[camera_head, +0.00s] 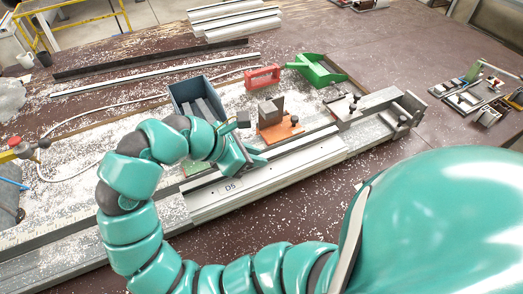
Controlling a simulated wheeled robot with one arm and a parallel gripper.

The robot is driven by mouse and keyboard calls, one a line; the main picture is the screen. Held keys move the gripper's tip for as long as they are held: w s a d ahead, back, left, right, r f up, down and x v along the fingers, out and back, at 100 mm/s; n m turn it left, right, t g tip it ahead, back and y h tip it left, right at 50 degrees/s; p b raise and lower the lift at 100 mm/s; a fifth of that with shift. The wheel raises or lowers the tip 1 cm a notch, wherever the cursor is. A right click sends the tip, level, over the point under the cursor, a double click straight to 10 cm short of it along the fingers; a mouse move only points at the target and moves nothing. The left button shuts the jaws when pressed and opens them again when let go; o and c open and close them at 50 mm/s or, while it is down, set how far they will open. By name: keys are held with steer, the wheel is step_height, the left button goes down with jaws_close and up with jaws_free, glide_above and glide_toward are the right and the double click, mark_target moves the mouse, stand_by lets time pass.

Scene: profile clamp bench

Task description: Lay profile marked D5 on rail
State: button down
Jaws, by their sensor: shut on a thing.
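The pale grey profile marked D5 (270,176) is a long straight bar running from lower left to upper right in the middle of the bench. Its label faces the camera near its left end. My gripper (241,162) comes down from behind and is shut on the profile's upper part; the fingertips are partly hidden. The grey rail (60,254) runs along the same line, showing at lower left and below the profile. I cannot tell whether the profile touches the rail or is held just above it.
A metal clamp block (347,107) stands at the right end. Behind the profile are an orange fixture (279,132), a red handle block (262,77), a green part (316,70) and a blue-grey bin (183,92). White chips litter the brown bench.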

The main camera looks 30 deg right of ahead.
steer(key=shift+w+d+f+p, duration=0.6)
steer(key=shift+w+d+f, duration=0.6)
steer(key=shift+f, duration=0.65)
steer(key=shift+w+d+f+p, duration=0.55)
steer(key=shift+w+d+f, duration=0.3)
steer(key=shift+w+f, duration=0.8)
steer(key=shift+w+d+f+p, duration=0.6)
steer(key=shift+w+d+f, duration=0.45)
steer(key=shift+f, duration=1.05)
steer(key=shift+f, duration=0.1)
steer(key=c, duration=1.6)
jaws_free()
steer(key=shift+r, duration=0.2)
